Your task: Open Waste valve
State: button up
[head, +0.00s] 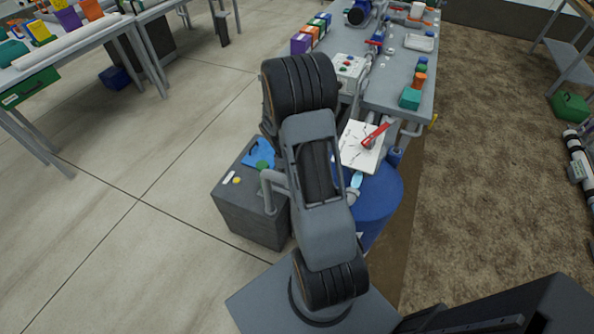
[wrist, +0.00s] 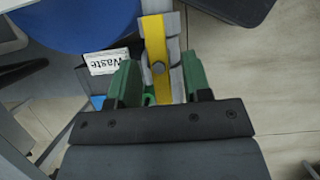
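In the wrist view a yellow lever handle (wrist: 154,40) with a bolt in its middle lies on a grey valve body (wrist: 174,52). A white label reading "Waste" (wrist: 103,62) shows beside it, upside down. My gripper (wrist: 158,82) has two green fingers, set apart with one on each side of the yellow handle. Narrow gaps seem to show between fingers and handle; I cannot tell whether either finger touches it. In the head view my arm hides the valve and my gripper.
A blue drum (head: 380,200) stands right of my arm and a dark grey box (head: 245,215) left of it. Behind is a skid table (head: 395,85) with a red-handled part (head: 375,135) over a white panel (head: 358,155). The floor at left (head: 120,215) is clear.

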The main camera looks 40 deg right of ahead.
jog(key=v, duration=1.3)
jog(key=shift+r, duration=0.4)
jog(key=shift+a, duration=0.1)
jog(key=s+a+r+m+t+y, duration=0.1)
jog(key=s+a+r+m+t, duration=0.2)
jog(key=s+a, duration=0.3)
jog(key=s+a+r+m+t+y, duration=0.1)
jog(key=s+a+r+t, duration=0.3)
jog(key=a, duration=0.5)
jog(key=shift+s+a+r+m+t, duration=0.35)
jog(key=shift+s+r+m+t, duration=0.1)
jog(key=shift+s+m, duration=0.55)
jog(key=shift+s+a, duration=0.1)
jog(key=shift+s, duration=0.05)
